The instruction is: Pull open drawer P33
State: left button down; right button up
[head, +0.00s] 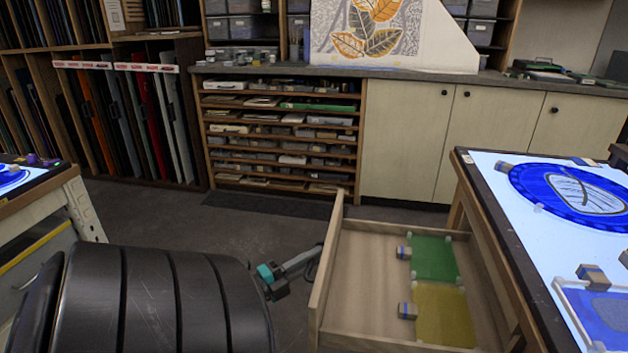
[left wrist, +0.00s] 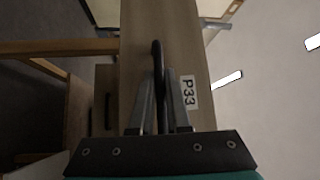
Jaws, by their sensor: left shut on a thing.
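Drawer P33 (head: 362,275) stands well out from under the light table at the right, its wooden box open to view. A green sheet (head: 434,258) and a yellow sheet (head: 443,312) lie flat in it. In the left wrist view its front (left wrist: 183,45) carries the label P33 (left wrist: 189,93) beside a dark bow handle (left wrist: 158,62). My left gripper (head: 312,256) is at the outer side of the drawer front. In the left wrist view my gripper (left wrist: 164,92) has its fingers shut on the handle, one on each side. My right gripper is not in view.
The light table (head: 520,235) at the right bears blue glass work. A second table edge (head: 45,198) is at the left. Racks of sheets (head: 130,115), a shelf unit (head: 280,135) and pale cabinets (head: 405,140) line the back. Dark floor (head: 255,232) between is clear.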

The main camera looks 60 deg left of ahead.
pick_arm(q)
jog(key=c, duration=0.9)
grip_release()
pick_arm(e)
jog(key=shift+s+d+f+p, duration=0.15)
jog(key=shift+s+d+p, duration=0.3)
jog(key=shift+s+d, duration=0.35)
pick_arm(q)
jog(key=s, duration=0.5)
jog(key=s+d+f, duration=0.1)
jog(key=s, duration=0.4)
jog(key=s+f, duration=0.1)
jog(key=s, duration=0.4)
jog(key=shift+d, duration=0.15)
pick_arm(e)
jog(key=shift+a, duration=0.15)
